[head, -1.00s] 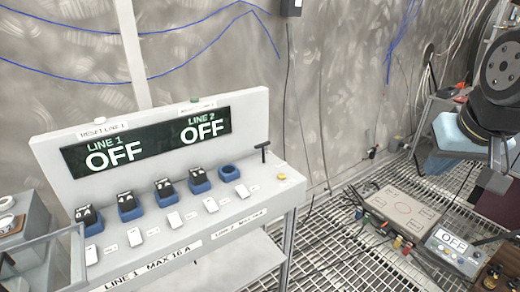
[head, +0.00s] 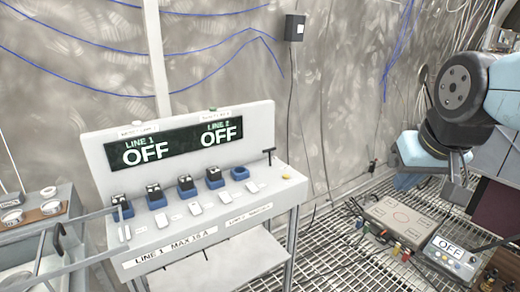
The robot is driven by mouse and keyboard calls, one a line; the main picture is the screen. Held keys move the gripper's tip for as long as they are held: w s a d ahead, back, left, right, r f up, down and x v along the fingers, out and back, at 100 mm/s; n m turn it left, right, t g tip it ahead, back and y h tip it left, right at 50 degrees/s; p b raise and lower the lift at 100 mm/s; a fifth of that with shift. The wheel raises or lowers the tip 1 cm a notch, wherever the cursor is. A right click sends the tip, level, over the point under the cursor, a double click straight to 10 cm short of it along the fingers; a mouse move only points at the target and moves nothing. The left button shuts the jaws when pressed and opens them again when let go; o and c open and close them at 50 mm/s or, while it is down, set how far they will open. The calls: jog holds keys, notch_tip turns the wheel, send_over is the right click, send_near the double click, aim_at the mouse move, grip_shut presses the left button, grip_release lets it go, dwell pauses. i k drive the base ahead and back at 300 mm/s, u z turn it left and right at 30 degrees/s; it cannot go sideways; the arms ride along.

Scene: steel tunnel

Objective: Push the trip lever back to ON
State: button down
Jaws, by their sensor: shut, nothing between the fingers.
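A grey console (head: 262,115) stands left of centre. Its display (head: 180,143) reads LINE 1 OFF and LINE 2 OFF. A small black T-shaped lever (head: 268,156) stands up at the right end of its top, and I take it for the trip lever; no ON mark is readable beside it. My arm comes in from the right edge. My gripper (head: 456,168) points down at its end, shut and empty, well to the right of the lever and apart from the console. The arm partly hides the fingers.
Several blue sockets, most with black plugs (head: 185,186), and white switches (head: 196,208) line the console top. A flat grey box (head: 398,216) and a unit reading OFF (head: 450,249) lie low at right. A grey bench (head: 38,212) stands left. Grating shows between console and box.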

aim_at(269, 151)
jog(key=u, duration=0.15)
jog(key=i, duration=1)
jog(key=z, duration=0.05)
